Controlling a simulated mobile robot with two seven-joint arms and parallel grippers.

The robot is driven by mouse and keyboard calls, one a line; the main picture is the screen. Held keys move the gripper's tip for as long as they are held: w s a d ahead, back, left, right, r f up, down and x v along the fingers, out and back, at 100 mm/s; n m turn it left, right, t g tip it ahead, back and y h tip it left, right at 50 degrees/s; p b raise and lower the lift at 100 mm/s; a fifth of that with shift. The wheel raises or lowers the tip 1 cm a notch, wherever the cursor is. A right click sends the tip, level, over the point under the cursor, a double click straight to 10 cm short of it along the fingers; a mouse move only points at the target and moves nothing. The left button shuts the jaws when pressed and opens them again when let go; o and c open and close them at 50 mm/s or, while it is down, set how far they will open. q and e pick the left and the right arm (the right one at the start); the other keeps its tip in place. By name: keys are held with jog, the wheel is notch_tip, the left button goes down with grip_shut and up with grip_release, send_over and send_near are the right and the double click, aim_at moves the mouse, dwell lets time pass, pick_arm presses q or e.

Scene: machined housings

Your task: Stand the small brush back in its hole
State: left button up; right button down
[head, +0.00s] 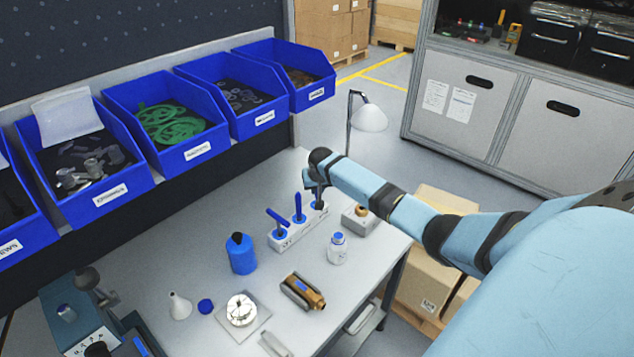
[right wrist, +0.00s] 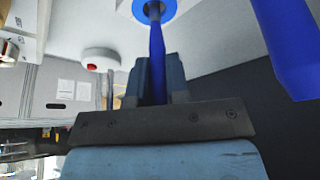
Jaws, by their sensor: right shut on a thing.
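A white rack (head: 291,236) stands on the bench, with two blue-handled tools in it: one tilted (head: 277,216) and one upright (head: 298,206). My right gripper (head: 317,190) is over the rack's right end. In the right wrist view, which looks upside down, it is shut on the slim blue handle of the small brush (right wrist: 157,45). The handle runs to a blue ring with a dark centre (right wrist: 153,8); I cannot tell whether the brush is seated there. A thicker blue handle (right wrist: 284,45) is beside it, apart from the fingers. My left gripper is not in view.
A blue bottle (head: 241,255), a white bottle with blue cap (head: 337,249) and a brown device (head: 301,291) stand in front of the rack. A grey box (head: 360,220) and a lamp (head: 369,118) are right of it. Blue bins (head: 185,165) line the back.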

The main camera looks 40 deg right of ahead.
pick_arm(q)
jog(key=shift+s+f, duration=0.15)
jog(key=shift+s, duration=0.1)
pick_arm(e)
jog(key=c, duration=1)
grip_release()
jog(key=shift+c, duration=0.2)
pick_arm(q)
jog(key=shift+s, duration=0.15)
pick_arm(e)
jog(key=shift+r, duration=0.1)
pick_arm(q)
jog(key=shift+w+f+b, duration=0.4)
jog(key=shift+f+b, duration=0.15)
jog(key=shift+b, duration=0.2)
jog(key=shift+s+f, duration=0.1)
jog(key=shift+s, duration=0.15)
pick_arm(e)
jog(key=v, duration=1.3)
jog(key=shift+r, duration=0.35)
jog(key=shift+s+a, duration=0.1)
